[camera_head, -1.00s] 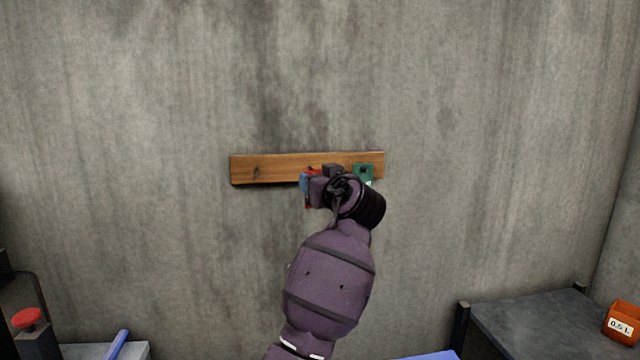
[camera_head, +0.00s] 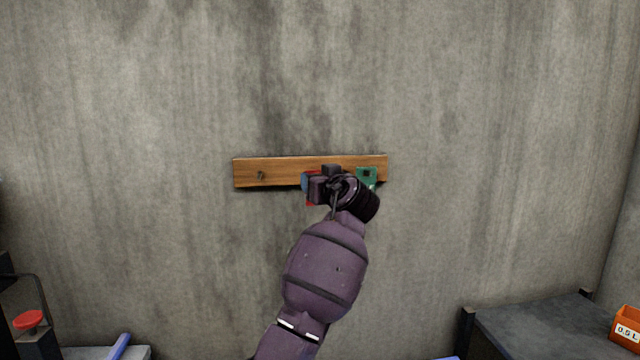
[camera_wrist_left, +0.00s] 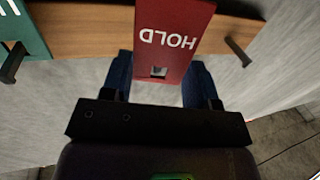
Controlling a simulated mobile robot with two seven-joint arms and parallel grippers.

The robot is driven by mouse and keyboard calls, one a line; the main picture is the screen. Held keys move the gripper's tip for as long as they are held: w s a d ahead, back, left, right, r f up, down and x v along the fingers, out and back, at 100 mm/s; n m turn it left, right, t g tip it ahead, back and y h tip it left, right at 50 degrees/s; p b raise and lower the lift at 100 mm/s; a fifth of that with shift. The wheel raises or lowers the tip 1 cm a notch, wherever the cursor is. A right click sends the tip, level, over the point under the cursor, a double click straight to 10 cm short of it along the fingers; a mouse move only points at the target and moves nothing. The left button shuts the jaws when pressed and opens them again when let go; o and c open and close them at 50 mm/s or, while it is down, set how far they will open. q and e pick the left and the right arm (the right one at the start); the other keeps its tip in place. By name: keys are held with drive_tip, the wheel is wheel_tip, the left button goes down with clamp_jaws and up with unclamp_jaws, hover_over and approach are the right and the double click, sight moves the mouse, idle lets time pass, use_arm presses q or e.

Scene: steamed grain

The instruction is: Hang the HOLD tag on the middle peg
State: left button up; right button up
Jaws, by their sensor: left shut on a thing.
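The red HOLD tag (camera_wrist_left: 174,38) lies between the blue fingers of my left gripper (camera_wrist_left: 160,82) in the left wrist view, its lettering upside down there. The left gripper is shut on it. A square hole shows near the tag's edge closest to the gripper. In the head view my left gripper (camera_head: 308,187) is in front of the middle of the wooden peg board (camera_head: 285,171), and only bits of red tag (camera_head: 309,203) show. The middle peg is hidden. I cannot tell whether the tag touches it. The left peg (camera_head: 261,175) is bare. My right gripper is out of view.
A green tag (camera_head: 366,174) is at the board's right end, by a dark peg (camera_wrist_left: 12,62). The wall around the board is clear. A dark table with an orange box (camera_head: 628,328) stands lower right. A red knob (camera_head: 28,320) is lower left.

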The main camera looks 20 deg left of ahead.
use_arm(q)
drive_tip(key=shift+w+a, duration=0.45)
drive_tip(key=shift+w, duration=0.25)
drive_tip(key=shift+w+a, duration=0.25)
drive_tip(key=shift+w, duration=0.1)
drive_tip(key=shift+w+a+f+b, duration=0.2)
drive_tip(key=shift+w+a+b, duration=0.1)
drive_tip(key=shift+w+b, duration=0.3)
